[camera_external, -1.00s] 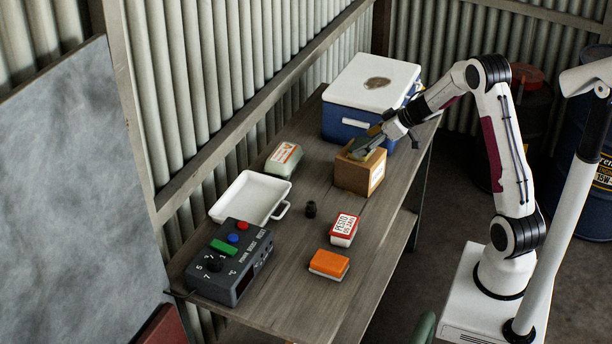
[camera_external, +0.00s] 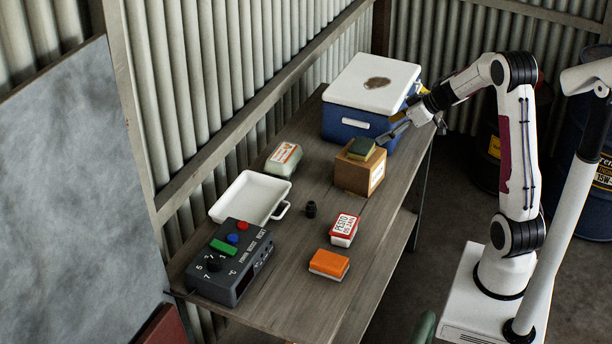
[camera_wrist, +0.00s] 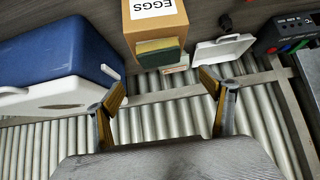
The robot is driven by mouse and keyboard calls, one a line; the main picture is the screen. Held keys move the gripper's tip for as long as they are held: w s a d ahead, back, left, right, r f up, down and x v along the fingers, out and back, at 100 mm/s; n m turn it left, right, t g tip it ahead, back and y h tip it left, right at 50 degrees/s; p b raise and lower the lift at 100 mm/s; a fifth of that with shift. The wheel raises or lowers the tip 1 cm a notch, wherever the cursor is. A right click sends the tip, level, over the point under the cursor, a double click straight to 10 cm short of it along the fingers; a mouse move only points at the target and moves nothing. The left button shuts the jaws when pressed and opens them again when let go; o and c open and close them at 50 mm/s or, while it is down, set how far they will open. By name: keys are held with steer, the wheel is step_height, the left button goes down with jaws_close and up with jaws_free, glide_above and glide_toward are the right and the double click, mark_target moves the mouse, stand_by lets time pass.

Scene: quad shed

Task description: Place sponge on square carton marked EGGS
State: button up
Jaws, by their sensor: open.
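A green and yellow sponge (camera_external: 362,148) lies on top of the square brown carton (camera_external: 352,178), near the middle of its top. In the wrist view the carton (camera_wrist: 150,22) shows its EGGS label, and the sponge (camera_wrist: 160,53) rests on its top face. My gripper (camera_external: 397,132) is to the right of the carton, a little above it and apart from the sponge. In the wrist view my gripper (camera_wrist: 165,100) is open, with nothing between its two fingers.
A blue cooler with a white lid (camera_external: 372,85) stands behind the carton. A white dish (camera_external: 240,195), a wrapped block (camera_external: 284,158), a small dark knob (camera_external: 311,209), a PESTO box (camera_external: 344,229), an orange-topped box (camera_external: 329,263) and a grey control box (camera_external: 228,265) are on the table (camera_external: 295,302).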

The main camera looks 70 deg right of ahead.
steer(key=shift+r, duration=0.15)
stand_by(0.5)
steer(key=w+a+r+t+h, duration=0.1)
steer(key=w+a+r+h, duration=0.1)
steer(key=r, duration=0.4)
steer(key=w+a+r+t+h, duration=0.1)
steer(key=w+r+h, duration=0.1)
steer(key=r, duration=0.3)
steer(key=s+a+r+m+h, duration=0.2)
steer(key=s+a+r, duration=0.2)
steer(key=a+r, duration=0.2)
steer(key=s+a+f+n+g+y, duration=0.1)
steer(key=s+a+f+g+y, duration=0.1)
steer(key=s+a, duration=0.9)
steer(key=s+a+f+n+g+y, duration=0.1)
steer(key=s+a+f+g+y, duration=0.2)
steer(key=s+a, duration=0.9)
steer(key=a+f+y, duration=0.1)
steer(key=a+f, duration=0.1)
steer(key=a, duration=0.1)
steer(key=shift+s+f, duration=0.15)
steer(key=shift+f, duration=0.25)
